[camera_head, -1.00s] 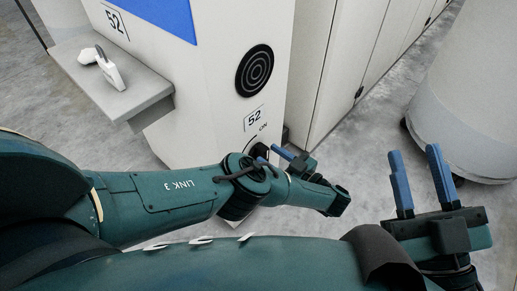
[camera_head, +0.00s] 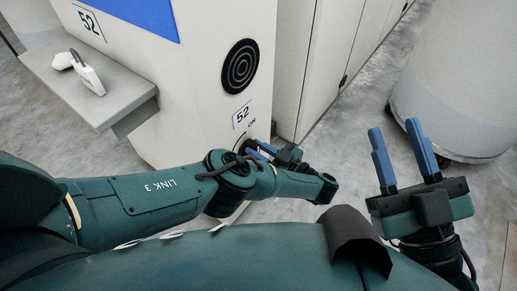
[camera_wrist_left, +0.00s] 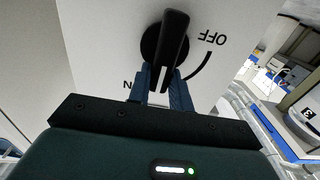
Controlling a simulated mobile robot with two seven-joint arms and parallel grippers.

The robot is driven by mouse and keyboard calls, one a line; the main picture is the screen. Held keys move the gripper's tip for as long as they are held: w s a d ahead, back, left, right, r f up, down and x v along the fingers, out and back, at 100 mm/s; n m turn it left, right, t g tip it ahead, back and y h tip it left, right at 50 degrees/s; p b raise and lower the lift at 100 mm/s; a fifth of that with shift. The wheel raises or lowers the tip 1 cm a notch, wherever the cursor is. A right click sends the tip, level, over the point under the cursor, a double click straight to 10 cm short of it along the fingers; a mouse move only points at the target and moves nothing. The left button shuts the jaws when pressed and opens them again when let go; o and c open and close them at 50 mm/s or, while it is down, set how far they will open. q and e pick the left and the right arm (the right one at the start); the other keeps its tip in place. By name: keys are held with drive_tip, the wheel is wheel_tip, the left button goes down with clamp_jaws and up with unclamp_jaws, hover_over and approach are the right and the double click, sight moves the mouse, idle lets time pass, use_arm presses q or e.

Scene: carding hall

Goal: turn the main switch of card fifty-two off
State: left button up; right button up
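The main switch (camera_wrist_left: 174,32) is a black rotary knob with a bar handle on card fifty-two's pale panel (camera_head: 210,110). In the left wrist view the OFF mark (camera_wrist_left: 214,39) is upper right of the knob, joined to a dark arc. The ON mark (camera_wrist_left: 129,85), partly hidden, is lower left. The handle's lower end lies between the blue fingers of my left gripper (camera_wrist_left: 160,78), which look closed on it. In the head view my left gripper (camera_head: 257,149) hides most of the knob. My right gripper (camera_head: 402,152) is open and empty, away from the machine.
A grey shelf (camera_head: 95,105) juts from the machine at left, with a white hand tool (camera_head: 88,75) on it. A round black grille (camera_head: 240,66) is above the 52 label (camera_head: 241,116). A large pale cylinder (camera_head: 455,100) stands at right. Bare floor lies between.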

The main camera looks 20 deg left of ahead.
use_arm(q)
clamp_jaws()
